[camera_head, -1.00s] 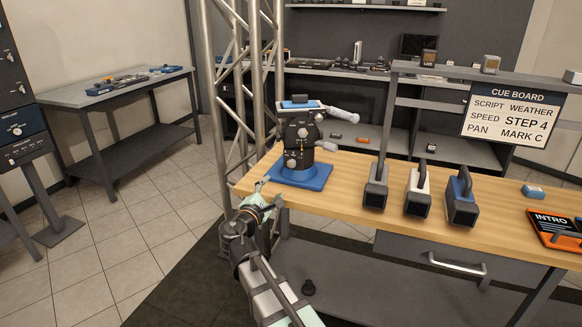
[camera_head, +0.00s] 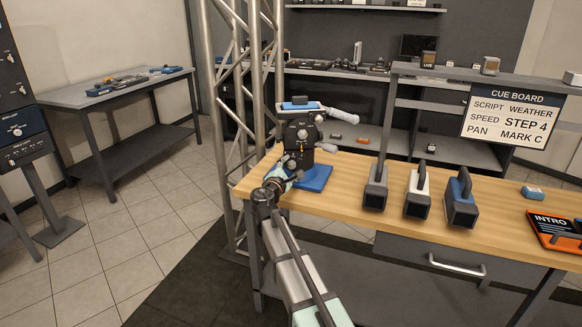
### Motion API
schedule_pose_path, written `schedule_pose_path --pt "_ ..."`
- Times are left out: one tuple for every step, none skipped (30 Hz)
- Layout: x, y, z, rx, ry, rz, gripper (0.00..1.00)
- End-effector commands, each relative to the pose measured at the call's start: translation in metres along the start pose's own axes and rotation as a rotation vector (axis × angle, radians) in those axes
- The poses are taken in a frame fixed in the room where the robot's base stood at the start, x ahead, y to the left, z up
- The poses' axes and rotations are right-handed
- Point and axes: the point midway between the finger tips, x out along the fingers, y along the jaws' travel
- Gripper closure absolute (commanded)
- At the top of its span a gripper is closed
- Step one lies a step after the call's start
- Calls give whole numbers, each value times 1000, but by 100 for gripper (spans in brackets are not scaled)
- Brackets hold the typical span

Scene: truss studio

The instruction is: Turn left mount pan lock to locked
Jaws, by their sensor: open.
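The left mount (camera_head: 300,128) is a dark pan head with grey knobs and a pan handle. It stands upright on a blue base plate (camera_head: 316,178) at the left end of the wooden table. My gripper (camera_head: 288,172) is open, at the mount's lower front left. My wrist and gripper cover the lower part of the mount and much of the blue plate. The pan lock cannot be clearly made out, and whether the fingers touch a knob cannot be told.
Three block-shaped devices with top handles, including a white-topped one (camera_head: 418,195), stand right of the mount on the table (camera_head: 345,200). A metal truss (camera_head: 240,110) rises just behind and left. A cue board (camera_head: 508,114) hangs at the right.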

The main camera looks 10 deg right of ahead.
Motion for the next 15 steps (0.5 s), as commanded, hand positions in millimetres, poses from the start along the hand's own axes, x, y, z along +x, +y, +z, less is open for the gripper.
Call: schedule_pose_path --pt "6 1 -1 0 0 0 41" --pt "8 1 -1 0 0 0 41" --pt "10 1 -1 0 1 1 41" --pt "11 0 0 0 1 1 41" --pt "12 0 0 0 1 1 41" --pt "13 0 0 0 1 1 41" --pt "14 0 0 0 1 0 41" --pt "14 0 0 0 1 0 41" --pt "14 0 0 0 1 0 41" --pt "14 0 0 0 1 0 41" --pt "14 0 0 0 1 1 41" --pt "14 0 0 0 1 0 41" --pt "14 0 0 0 1 0 41" --pt "14 0 0 0 1 0 41" --pt "14 0 0 0 0 0 48"
